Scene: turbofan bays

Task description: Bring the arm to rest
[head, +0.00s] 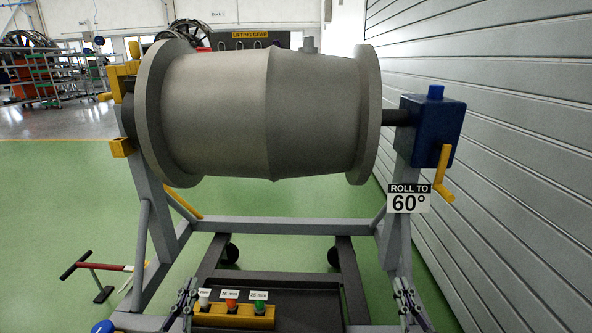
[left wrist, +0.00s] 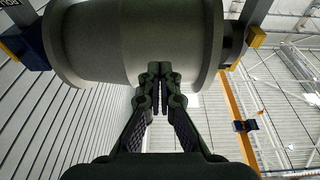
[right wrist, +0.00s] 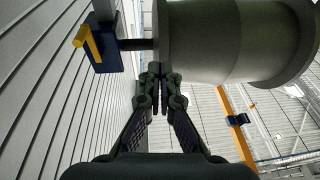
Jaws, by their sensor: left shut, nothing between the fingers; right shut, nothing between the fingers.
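My left gripper (head: 187,292) is low in the head view, in front of the stand's left side. It is shut and empty, and its closed fingers show in the left wrist view (left wrist: 158,88). My right gripper (head: 405,290) is low at the right, near the stand's right leg. It is shut and empty, and its closed fingers also show in the right wrist view (right wrist: 158,88). Both grippers point upward and appear apart from the grey engine casing (head: 265,110), which lies horizontally across the stand (head: 285,227).
A blue gearbox (head: 432,120) with a yellow crank (head: 443,175) sits at the stand's right end, above a "ROLL TO 60°" sign (head: 408,198). A yellow rack (head: 235,316) holds white, orange and green-topped items. A red-handled tool (head: 100,266) stands left. A slatted wall (head: 500,90) bounds the right.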

